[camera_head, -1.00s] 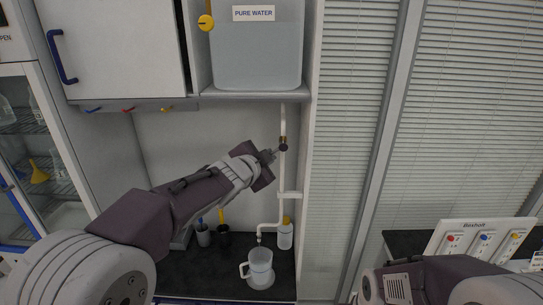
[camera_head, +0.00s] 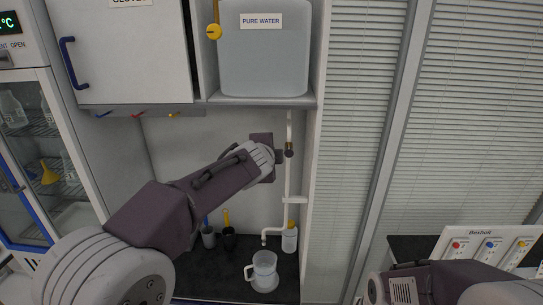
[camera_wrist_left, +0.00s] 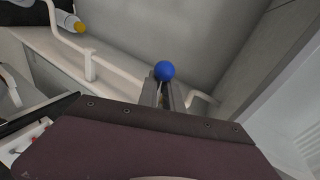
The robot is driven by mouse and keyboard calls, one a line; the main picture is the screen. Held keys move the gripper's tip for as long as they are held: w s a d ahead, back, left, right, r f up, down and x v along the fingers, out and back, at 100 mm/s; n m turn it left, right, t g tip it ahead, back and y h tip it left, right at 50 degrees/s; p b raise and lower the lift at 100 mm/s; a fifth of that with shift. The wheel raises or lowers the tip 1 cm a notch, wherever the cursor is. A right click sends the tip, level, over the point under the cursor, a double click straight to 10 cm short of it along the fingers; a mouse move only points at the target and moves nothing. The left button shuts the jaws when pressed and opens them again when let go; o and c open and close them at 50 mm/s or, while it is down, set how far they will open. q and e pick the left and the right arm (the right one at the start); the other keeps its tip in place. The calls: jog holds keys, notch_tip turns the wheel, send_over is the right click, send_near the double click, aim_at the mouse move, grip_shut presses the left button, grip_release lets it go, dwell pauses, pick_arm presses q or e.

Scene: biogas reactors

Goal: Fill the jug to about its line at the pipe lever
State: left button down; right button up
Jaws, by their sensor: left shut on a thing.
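The clear jug (camera_head: 263,278) stands upright on the dark counter, handle to the left, below the pipe's spout (camera_head: 265,238). I cannot make out its line or water level, and no stream is clear. The white pipe (camera_head: 289,180) runs down from the shelf and bends left to the spout. My left gripper (camera_head: 279,156) is at the pipe's valve (camera_head: 289,149). In the left wrist view, the gripper (camera_wrist_left: 165,90) is shut on the lever, whose blue knob (camera_wrist_left: 165,70) shows at the fingertips. My right gripper is out of view; only part of that arm shows at lower right.
A pure water tank (camera_head: 262,50) sits on the shelf above. A yellow-capped bottle (camera_head: 290,238) stands right of the spout, and dark cups (camera_head: 229,238) stand to its left. A glass-fronted cabinet (camera_head: 40,170) is at left, and a button panel (camera_head: 488,245) is at right.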

pick_arm(q)
jog(key=shift+a, duration=0.15)
dwell(0.4)
jog(key=c, duration=1.5)
grip_release()
jog(key=shift+w+a, duration=0.1)
jog(key=shift+a, duration=0.1)
jog(key=shift+r, duration=0.1)
jog(key=d+b+v, duration=0.1)
jog(key=b+v, duration=0.1)
jog(key=v, duration=0.7)
jog(key=shift+a, duration=0.4)
